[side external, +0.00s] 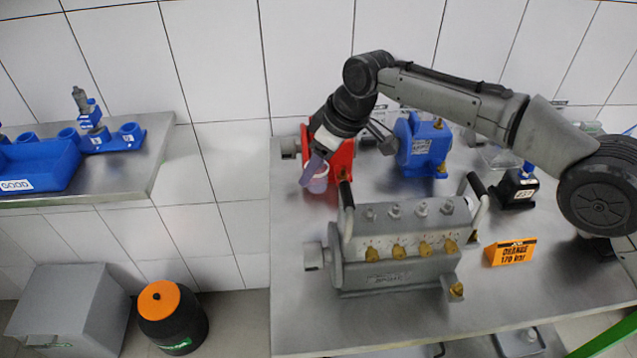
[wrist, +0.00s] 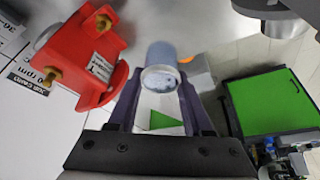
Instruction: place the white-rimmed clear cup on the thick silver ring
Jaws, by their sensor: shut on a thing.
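The white-rimmed clear cup (side external: 318,184) is in my gripper (side external: 314,168), in front of the red pump in the side view. In the wrist view, the cup (wrist: 161,68) shows at the tips of my purple fingers (wrist: 160,95), one on each side, its pale rim facing the camera. My gripper is shut on it and tilted. I cannot make out for sure which part is the thick silver ring.
The red pump (side external: 337,158) stands close behind the cup; it also fills the upper left of the wrist view (wrist: 92,55). The grey pump (side external: 390,245) with raised handles is in front, the blue pump (side external: 423,145) to the right. Bare steel table (side external: 290,215) lies left of the grey pump.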

